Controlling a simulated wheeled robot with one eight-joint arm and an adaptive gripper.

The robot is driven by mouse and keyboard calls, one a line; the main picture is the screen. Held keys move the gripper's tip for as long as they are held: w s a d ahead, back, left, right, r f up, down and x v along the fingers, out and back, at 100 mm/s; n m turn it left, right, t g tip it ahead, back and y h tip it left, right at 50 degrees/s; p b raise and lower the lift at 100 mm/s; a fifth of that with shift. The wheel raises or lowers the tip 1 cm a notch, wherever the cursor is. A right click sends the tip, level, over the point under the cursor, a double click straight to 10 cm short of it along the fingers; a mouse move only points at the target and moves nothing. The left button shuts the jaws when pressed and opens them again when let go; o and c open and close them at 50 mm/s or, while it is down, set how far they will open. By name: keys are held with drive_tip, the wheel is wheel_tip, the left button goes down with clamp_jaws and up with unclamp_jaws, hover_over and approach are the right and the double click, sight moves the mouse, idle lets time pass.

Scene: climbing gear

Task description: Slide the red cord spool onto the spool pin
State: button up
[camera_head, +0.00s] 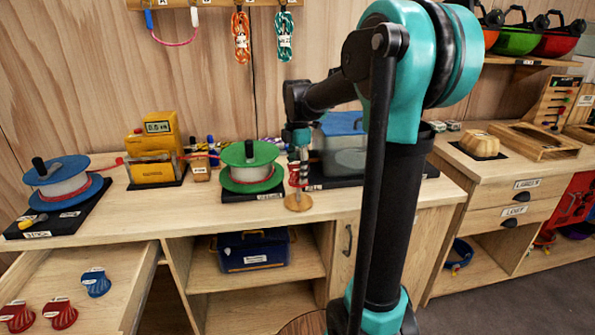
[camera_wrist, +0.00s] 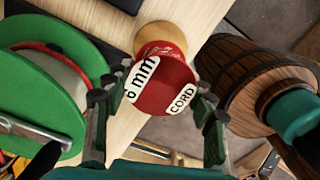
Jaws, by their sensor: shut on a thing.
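My gripper (camera_head: 297,160) points down over the front edge of the bench, to the right of the green reel. In the wrist view, my gripper (camera_wrist: 158,82) has its two fingers on either side of the red cord spool (camera_wrist: 165,88), shut on it. The spool has white labels reading "6 mm" and "CORD". In the head view the red spool (camera_head: 298,177) shows small below the gripper. A round wooden base (camera_head: 298,203) stands on the bench directly below it and also shows in the wrist view (camera_wrist: 158,40). I cannot make out the pin itself or whether the spool is around it.
The green reel (camera_head: 250,155) stands close left of the gripper. A grey bin with a blue lid (camera_head: 342,124) is behind. A blue reel (camera_head: 60,170) and yellow box (camera_head: 155,170) are further left. An open drawer (camera_head: 110,268) juts out at lower left.

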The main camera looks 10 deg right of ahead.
sight(297, 182)
drive_tip(key=shift+f, duration=1.15)
drive_tip(key=shift+f, duration=0.35)
drive_tip(key=shift+f, duration=0.35)
drive_tip(key=shift+f, duration=0.3)
drive_tip(key=o, duration=1.3)
wheel_tip(297, 182, up, 12)
